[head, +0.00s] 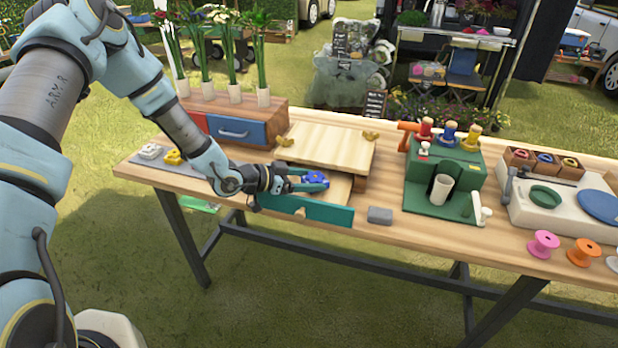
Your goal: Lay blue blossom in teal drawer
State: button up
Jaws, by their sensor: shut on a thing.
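My gripper (291,182) is shut on the blue blossom (316,180). The blossom is at the fingertips, over the pulled-out teal drawer (328,215). The drawer's teal front faces the near table edge, and part of its pale wooden inside shows behind it. My gripper and wrist cover the drawer's left part. I cannot tell whether the blossom touches the drawer floor.
A wooden box lid (326,148) lies behind the drawer. A grey block (380,215) is right of it. A green machine (446,180) stands further right. White and yellow blossoms (160,154) lie on a grey mat at left. Potted stems (235,95) stand behind.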

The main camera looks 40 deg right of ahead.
jog(key=shift+f, duration=0.2)
jog(key=shift+f, duration=0.15)
jog(key=o, duration=1.1)
jog(key=shift+c, duration=0.2)
